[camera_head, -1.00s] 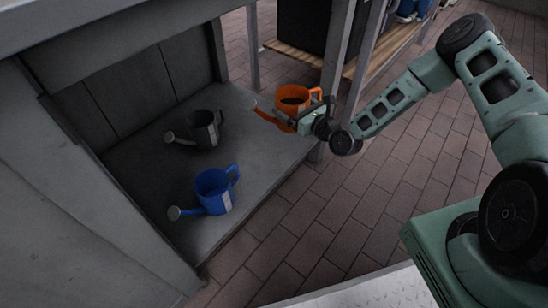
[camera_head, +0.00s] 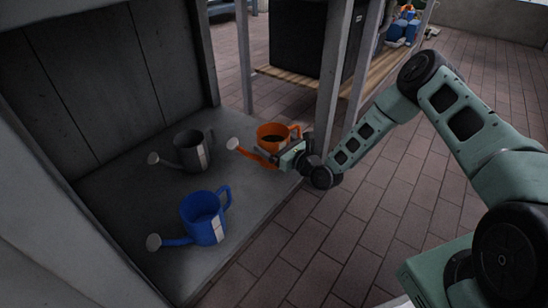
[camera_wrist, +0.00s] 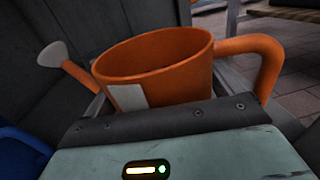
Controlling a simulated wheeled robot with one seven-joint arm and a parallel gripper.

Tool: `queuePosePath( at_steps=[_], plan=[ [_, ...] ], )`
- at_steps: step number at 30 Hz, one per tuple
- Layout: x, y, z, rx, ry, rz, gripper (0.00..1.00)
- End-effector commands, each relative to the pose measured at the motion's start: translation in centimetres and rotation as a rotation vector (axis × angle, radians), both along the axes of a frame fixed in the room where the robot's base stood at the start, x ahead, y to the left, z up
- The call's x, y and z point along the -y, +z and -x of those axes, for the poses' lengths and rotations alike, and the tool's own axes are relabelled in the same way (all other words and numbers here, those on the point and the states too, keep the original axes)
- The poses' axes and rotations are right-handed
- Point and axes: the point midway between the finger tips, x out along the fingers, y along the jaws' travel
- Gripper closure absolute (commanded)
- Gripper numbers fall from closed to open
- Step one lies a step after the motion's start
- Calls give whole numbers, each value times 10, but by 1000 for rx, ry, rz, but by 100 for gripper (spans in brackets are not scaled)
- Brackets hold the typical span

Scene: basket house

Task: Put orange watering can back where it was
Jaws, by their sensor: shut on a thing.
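The orange watering can (camera_head: 270,132) is at the front right end of the grey shelf (camera_head: 130,190), with its spout pointing left. My gripper (camera_head: 285,155) is shut on it from the near right side. In the wrist view the orange can (camera_wrist: 165,65) fills the middle, upright, with its handle to the right and its pale spout head to the left. The gripper's fingertips are hidden behind the can and the gripper body. I cannot tell whether the can's base touches the shelf.
A dark grey watering can (camera_head: 188,152) and a blue watering can (camera_head: 203,218) stand on the same shelf, left of the orange can. A grey post (camera_head: 333,80) rises close behind my gripper. A black box (camera_head: 300,40) stands on a wooden rack behind. Brick floor lies open at right.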

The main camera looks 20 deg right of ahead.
Motion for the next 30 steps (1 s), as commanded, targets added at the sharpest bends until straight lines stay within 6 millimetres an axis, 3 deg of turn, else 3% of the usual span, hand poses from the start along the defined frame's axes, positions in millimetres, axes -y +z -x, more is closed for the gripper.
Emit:
queuePosePath(
  at_steps=[7, 20, 21, 30],
  plan=[
    [-1, -40, 0, 2, 1, 0, 57],
    [0, -44, 0, 2, 0, -1, 57],
    [0, -45, 0, -1, 1, 0, 0],
    [-1, -40, 0, -1, 2, 0, 0]
  ],
)
